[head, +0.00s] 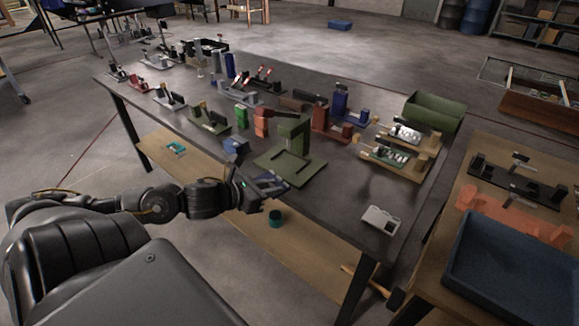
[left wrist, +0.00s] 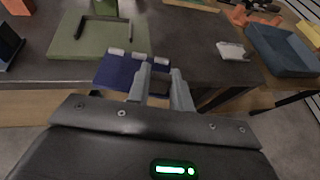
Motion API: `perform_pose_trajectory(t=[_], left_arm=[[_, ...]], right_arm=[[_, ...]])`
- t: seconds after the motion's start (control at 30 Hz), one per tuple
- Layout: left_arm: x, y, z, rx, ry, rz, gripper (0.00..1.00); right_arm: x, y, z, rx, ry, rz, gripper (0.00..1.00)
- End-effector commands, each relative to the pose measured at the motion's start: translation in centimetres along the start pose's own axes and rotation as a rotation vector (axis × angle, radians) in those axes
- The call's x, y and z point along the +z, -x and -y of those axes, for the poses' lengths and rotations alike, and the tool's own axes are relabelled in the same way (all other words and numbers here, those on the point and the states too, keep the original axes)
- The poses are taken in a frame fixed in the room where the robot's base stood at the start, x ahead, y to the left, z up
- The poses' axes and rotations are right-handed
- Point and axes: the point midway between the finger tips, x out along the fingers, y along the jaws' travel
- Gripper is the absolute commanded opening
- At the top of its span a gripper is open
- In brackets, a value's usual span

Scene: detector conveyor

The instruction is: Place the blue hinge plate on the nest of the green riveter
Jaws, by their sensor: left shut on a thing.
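The blue hinge plate (head: 272,180) is at the front edge of the dark table in the head view. In the left wrist view the plate (left wrist: 116,71) shows grey knuckles along its far edge. My left gripper (head: 262,190) is shut on it; its grey fingers (left wrist: 160,82) show at the plate's right part in the left wrist view. The green riveter (head: 292,136) stands just beyond the plate. Its flat green base (head: 288,172) carries a dark angled nest frame (left wrist: 100,35), which looks empty. The plate is in front of the nest, not in it. My right gripper is not in view.
A white device (head: 381,219) lies on the table to the right. Red and blue presses (head: 322,118) stand behind the riveter, and a small blue block (head: 235,146) is left of it. A blue bin (head: 510,262) sits on a side table at the right.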

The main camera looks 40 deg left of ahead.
Motion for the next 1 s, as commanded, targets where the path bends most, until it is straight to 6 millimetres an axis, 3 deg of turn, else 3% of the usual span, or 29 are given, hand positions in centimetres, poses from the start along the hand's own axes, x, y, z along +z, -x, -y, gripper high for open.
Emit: perform_pose_trajectory(t=[0.03,0.2,0.47,0.63,1.0], left_arm=[[-1.1,0.5,-1.1,0.041,0.016,-0.01,0.0],[-2.2,1.8,-4.0,0.156,0.066,-0.004,0.0],[-2.3,2.3,-5.2,0.201,0.087,0.006,0.0],[-1.8,1.1,-5.4,0.198,0.084,0.009,0.0],[0.7,-3.6,-6.7,0.203,0.089,0.015,0.0]], right_arm=[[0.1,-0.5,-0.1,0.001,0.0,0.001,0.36],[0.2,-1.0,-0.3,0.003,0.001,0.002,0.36],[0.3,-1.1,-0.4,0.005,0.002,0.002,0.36],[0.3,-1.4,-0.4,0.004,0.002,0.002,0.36],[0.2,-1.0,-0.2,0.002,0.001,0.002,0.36]])
